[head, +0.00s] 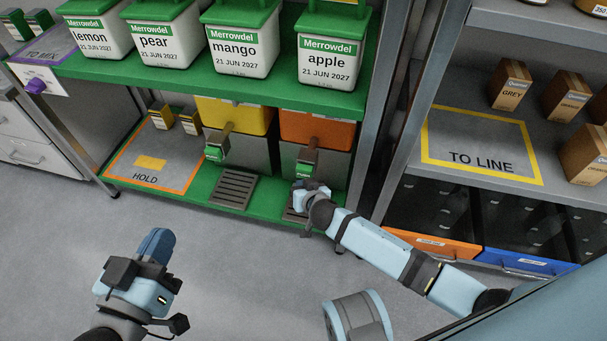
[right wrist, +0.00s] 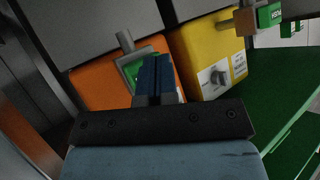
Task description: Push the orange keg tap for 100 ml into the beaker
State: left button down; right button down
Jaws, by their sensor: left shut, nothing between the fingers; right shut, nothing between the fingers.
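The orange keg (head: 325,130) stands on the lower green shelf, and it also shows in the right wrist view (right wrist: 95,85). Its tap (head: 309,156) sticks out at the front with a green tag, also seen in the right wrist view (right wrist: 126,45). My right gripper (head: 302,184) is shut and empty, just below and in front of this tap. In the right wrist view its fingers (right wrist: 156,76) overlap the green tag; I cannot tell whether they touch. My left gripper (head: 158,242) is shut and empty above the floor. I cannot make out a beaker.
A yellow keg (head: 235,115) with its own tap stands left of the orange one, above a slotted drip tray (head: 233,188). A HOLD mat (head: 150,178) lies further left. The green upper shelf (head: 180,75) carries labelled tubs. A metal post (head: 375,110) stands to the right.

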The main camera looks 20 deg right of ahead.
jog(key=shift+w, duration=0.15)
dwell(0.5)
jog(key=shift+w+d, duration=0.2)
jog(key=shift+w+d, duration=0.4)
jog(key=shift+w, duration=0.2)
dwell(0.9)
dwell(0.3)
jog(key=shift+s+a+p, duration=0.3)
jog(key=shift+s+a, duration=0.3)
jog(key=shift+s, duration=0.35)
